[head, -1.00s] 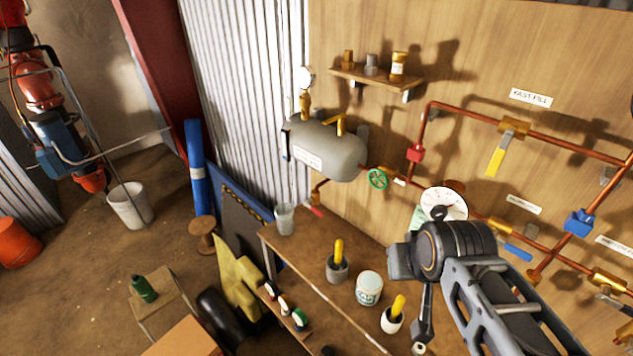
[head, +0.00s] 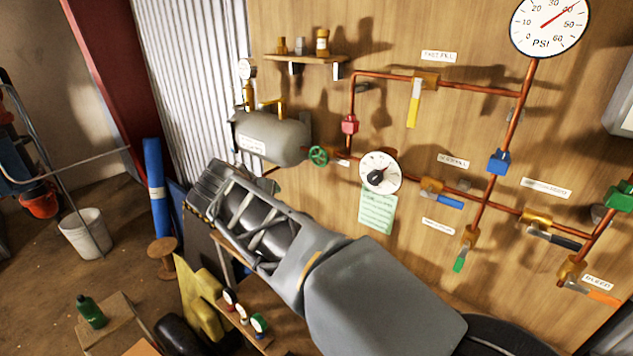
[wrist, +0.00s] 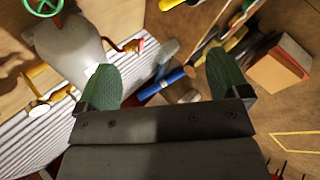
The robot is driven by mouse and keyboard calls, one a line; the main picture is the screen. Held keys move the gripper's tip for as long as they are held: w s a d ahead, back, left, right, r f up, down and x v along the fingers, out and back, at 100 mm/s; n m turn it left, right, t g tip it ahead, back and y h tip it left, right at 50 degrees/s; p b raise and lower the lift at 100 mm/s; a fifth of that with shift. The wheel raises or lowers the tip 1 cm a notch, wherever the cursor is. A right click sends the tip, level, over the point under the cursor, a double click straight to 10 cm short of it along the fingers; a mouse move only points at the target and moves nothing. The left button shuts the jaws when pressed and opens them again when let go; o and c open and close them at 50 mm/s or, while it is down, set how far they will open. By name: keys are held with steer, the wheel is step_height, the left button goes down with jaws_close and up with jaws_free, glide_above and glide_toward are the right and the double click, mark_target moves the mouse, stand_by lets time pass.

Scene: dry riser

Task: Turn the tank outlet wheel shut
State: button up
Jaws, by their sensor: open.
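The tank outlet wheel (head: 318,156) is a small green handwheel on the copper pipe just right of the grey tank (head: 272,138). In the wrist view the wheel (wrist: 42,4) shows at the top left, cut by the frame edge, with the tank (wrist: 72,45) below it. My gripper's two green-padded fingers (wrist: 162,84) are spread apart with nothing between them. The wheel lies beyond and left of the fingers in that view, not touched. In the head view my arm reaches up-left below the tank, and its fingertips cannot be made out.
Copper pipes with a yellow lever valve (head: 414,103), a red fitting (head: 349,124) and a round dial (head: 380,172) lie right of the wheel. A shelf (head: 305,60) hangs above the tank. A bench stands below, partly hidden by my arm.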

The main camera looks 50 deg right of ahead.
steer(key=w+d+f+n+h+b, duration=0.2)
steer(key=w+d+n+h+b, duration=0.15)
steer(key=d+b, duration=0.2)
steer(key=n+g+h+b, duration=0.3)
steer(key=h+b, duration=0.4)
glide_toward(318, 157)
steer(key=shift+m, duration=0.25)
steer(key=d, duration=0.4)
steer(key=d+p, duration=0.1)
steer(key=d, duration=0.7)
steer(key=shift+w+r+p, duration=0.25)
steer(key=shift+w+p, duration=0.05)
steer(key=shift+w, duration=0.1)
steer(key=shift+c, duration=0.2)
steer(key=c, duration=0.8)
steer(key=shift+c, duration=0.3)
steer(key=shift+f+b, duration=0.1)
steer(key=shift+b, duration=0.25)
